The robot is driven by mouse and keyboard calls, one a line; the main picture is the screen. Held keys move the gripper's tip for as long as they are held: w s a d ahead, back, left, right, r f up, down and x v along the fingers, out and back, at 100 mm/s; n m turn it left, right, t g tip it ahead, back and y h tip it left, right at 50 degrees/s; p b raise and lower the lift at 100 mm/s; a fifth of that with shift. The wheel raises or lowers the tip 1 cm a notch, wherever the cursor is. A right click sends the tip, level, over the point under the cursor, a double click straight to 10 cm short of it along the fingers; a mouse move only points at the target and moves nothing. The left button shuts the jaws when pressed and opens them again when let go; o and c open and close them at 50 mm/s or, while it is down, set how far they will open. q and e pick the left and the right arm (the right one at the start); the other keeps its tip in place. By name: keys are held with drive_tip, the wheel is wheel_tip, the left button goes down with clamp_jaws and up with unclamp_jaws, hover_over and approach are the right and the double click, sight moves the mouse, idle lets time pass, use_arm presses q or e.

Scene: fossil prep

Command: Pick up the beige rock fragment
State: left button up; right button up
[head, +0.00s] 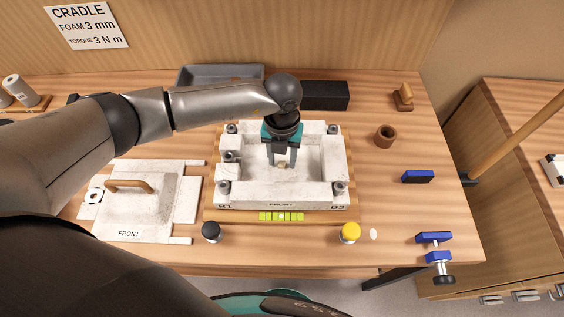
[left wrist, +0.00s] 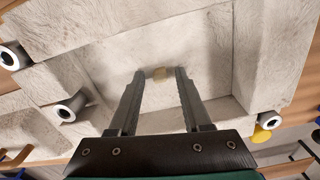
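The beige rock fragment (left wrist: 162,73) is a small tan piece on the pale floor of the white cradle box (head: 327,203). In the left wrist view it sits between the tips of my left gripper. In the head view the fragment (head: 282,166) shows just below the fingertips. My left gripper (head: 282,161) points down into the box with its fingers apart. The fingertips (left wrist: 160,72) are on either side of the fragment; I cannot tell whether they touch it. My right gripper is not in view.
The box has raised walls with metal corner fittings. A white lid (head: 160,212) marked FRONT with a wooden handle (head: 129,186) lies left. A black knob (head: 211,231) and a yellow knob (head: 350,232) stand in front. A brown cup (head: 385,136) and blue block (head: 418,176) are right.

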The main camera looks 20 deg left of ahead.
use_arm(q)
clamp_jaws()
drive_tip(key=shift+r, duration=0.1)
idle(0.4)
